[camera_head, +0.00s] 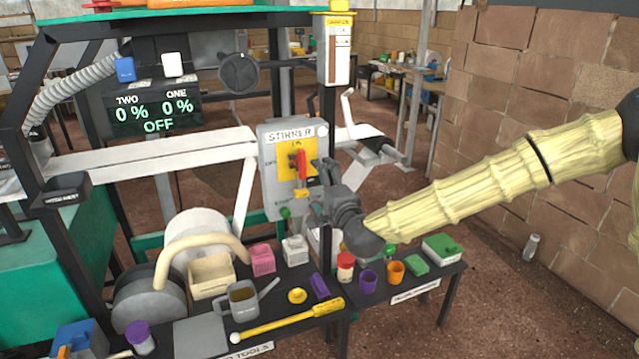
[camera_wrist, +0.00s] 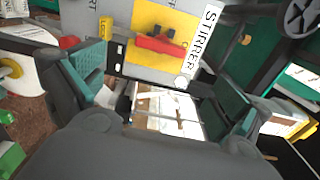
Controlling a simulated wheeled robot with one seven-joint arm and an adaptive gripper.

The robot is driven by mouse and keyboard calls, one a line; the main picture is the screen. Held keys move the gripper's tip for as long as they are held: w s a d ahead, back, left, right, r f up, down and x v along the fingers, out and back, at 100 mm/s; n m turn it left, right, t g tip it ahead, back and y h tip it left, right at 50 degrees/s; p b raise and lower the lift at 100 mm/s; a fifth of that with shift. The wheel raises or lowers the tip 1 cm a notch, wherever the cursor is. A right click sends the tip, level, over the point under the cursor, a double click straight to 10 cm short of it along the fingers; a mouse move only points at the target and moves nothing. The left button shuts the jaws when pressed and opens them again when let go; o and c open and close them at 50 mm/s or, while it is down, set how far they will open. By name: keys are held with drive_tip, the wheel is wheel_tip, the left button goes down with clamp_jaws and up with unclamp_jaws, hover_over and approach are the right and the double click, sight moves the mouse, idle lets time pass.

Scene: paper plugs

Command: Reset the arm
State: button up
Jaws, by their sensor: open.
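My arm (camera_head: 490,180) reaches in from the right in the head view, wrapped in a pale yellow sleeve. My gripper (camera_head: 322,185) is just in front of the grey stirrer box, near its red lever. The stirrer box (camera_head: 270,150) has a yellow plate and a red lever (camera_head: 301,163) standing upright. In the wrist view the gripper's two fingers (camera_wrist: 165,105) are spread wide with nothing between them. The stirrer box's yellow plate (camera_wrist: 190,25) and red lever (camera_wrist: 158,44) lie ahead of the fingers. I cannot tell whether a finger touches the box.
Below, a black table holds a grey jug (camera_head: 243,301), a yellow mallet (camera_head: 290,318), a purple cup (camera_head: 368,281), an orange cup (camera_head: 396,272) and several boxes. A display (camera_head: 155,113) reads 0 % twice and OFF. A brick wall (camera_head: 520,70) stands right; floor in front of it is mostly clear.

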drive_tip(key=s+d+f+n+g+p, duration=0.1)
drive_tip(key=s+f+n+g, duration=0.15)
drive_tip(key=s+f, duration=0.65)
drive_tip(key=s+f+n+g+h+p, duration=0.15)
drive_tip(key=s+f+g, duration=0.3)
drive_tip(key=f, duration=0.75)
drive_tip(key=s+d+f+n+g+p, duration=0.1)
drive_tip(key=s+f+n+g, duration=0.15)
drive_tip(key=s+f, duration=0.7)
drive_tip(key=s+d+f+n+g+h+p, duration=0.1)
drive_tip(key=s+d+f+n+g, duration=0.1)
drive_tip(key=s+d, duration=0.3)
drive_tip(key=s+d+f+n+g+h+p, duration=0.1)
drive_tip(key=s+d+f, duration=0.4)
drive_tip(key=s, duration=0.9)
drive_tip(key=s+d+f+n+g+h+p, duration=0.1)
drive_tip(key=s+d+f+n+g, duration=0.3)
drive_tip(key=s, duration=0.5)
drive_tip(key=d+h, duration=0.1)
drive_tip(key=d, duration=0.1)
drive_tip(key=shift+s+d+f+h, duration=0.2)
drive_tip(key=shift+s+d+h, duration=0.15)
drive_tip(key=shift+s, duration=0.05)
drive_tip(key=shift+g, duration=0.25)
